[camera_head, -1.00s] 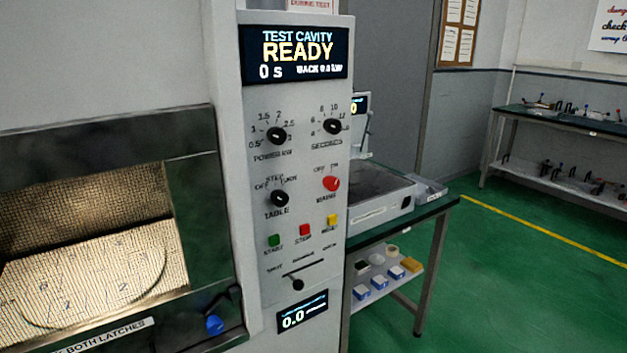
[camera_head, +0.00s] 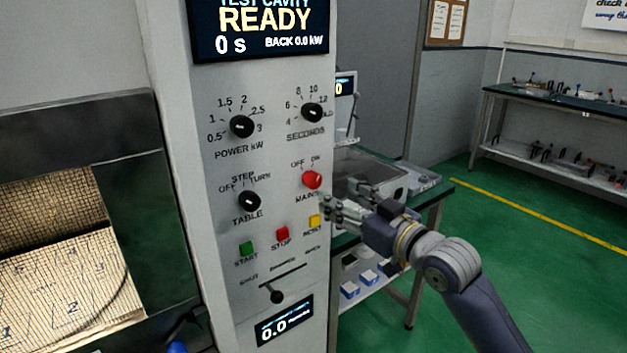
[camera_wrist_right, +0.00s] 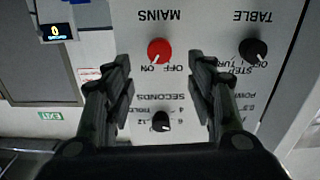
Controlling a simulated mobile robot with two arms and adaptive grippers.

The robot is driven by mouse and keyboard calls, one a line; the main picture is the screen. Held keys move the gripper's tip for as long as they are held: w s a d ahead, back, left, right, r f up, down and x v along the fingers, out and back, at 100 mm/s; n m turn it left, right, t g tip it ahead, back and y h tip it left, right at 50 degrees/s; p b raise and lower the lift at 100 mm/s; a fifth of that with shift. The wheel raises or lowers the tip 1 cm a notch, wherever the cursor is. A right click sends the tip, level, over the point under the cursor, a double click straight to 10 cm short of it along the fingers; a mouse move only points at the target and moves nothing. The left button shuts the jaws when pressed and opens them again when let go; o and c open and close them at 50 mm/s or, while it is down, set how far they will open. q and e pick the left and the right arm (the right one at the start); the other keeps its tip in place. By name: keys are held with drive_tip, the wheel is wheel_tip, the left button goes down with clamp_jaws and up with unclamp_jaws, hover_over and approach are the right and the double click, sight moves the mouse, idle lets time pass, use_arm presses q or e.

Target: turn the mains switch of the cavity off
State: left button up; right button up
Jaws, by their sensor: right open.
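The red MAINS knob (camera_head: 312,180) is on the grey cavity panel, below its OFF and ON labels. Its white mark appears to lean toward ON. In the right wrist view the knob (camera_wrist_right: 158,50) shows upside down, between the lines of the two fingers. My right gripper (camera_head: 340,196) is open and empty, just right of the knob in the head view and apart from it. In the right wrist view its fingertips (camera_wrist_right: 160,62) are spread to either side of the knob. The display (camera_head: 262,28) reads READY.
The black TABLE knob (camera_head: 249,201) and SECONDS knob (camera_head: 312,112) are close to the MAINS knob. Yellow RESET (camera_head: 314,221), red STOP (camera_head: 282,234) and green START (camera_head: 246,249) buttons lie below. A bench (camera_head: 434,190) stands behind my right arm.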

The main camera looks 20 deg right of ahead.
sight(316, 182)
drive_tip(key=p+x, duration=0.1)
drive_tip(key=x, duration=0.8)
drive_tip(key=shift+f, duration=0.15)
drive_tip(key=c, duration=1.1)
